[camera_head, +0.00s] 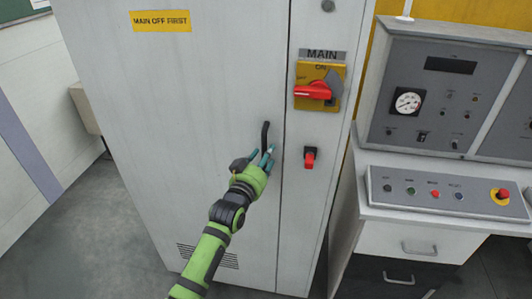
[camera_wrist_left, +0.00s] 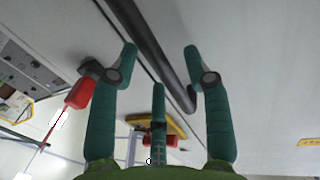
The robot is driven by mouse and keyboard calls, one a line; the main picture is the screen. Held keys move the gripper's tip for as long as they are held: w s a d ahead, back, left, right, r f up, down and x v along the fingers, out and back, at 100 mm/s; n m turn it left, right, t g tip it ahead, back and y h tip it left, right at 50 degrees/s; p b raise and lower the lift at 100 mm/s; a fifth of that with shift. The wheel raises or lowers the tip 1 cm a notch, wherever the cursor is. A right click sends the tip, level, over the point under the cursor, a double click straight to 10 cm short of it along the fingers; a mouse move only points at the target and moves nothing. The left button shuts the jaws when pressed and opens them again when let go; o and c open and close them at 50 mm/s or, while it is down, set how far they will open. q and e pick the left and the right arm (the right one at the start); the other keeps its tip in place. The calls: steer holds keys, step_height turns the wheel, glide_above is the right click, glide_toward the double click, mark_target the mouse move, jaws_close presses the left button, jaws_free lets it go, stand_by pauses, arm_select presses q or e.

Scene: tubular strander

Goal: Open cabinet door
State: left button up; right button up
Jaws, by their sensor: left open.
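The grey cabinet door (camera_head: 190,110) is a tall flat panel, and it looks closed along its right seam. Its black bar handle (camera_head: 265,133) stands near that seam. My left gripper (camera_head: 261,157) is open at the handle's lower part, its teal fingers partly covering it. In the left wrist view the handle (camera_wrist_left: 158,45) runs diagonally between the spread fingertips of the gripper (camera_wrist_left: 160,64). I cannot tell whether any finger touches it. My right gripper is in neither view.
Right of the seam are a red main switch (camera_head: 313,91) on a yellow plate and a small red knob (camera_head: 310,158) near the gripper. A control console (camera_head: 440,195) with buttons stands at right. Grey floor (camera_head: 95,240) is free at lower left.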

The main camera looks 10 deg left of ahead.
arm_select(q)
steer(key=shift+w+d, duration=0.1)
steer(key=shift+w, duration=0.55)
jaws_close()
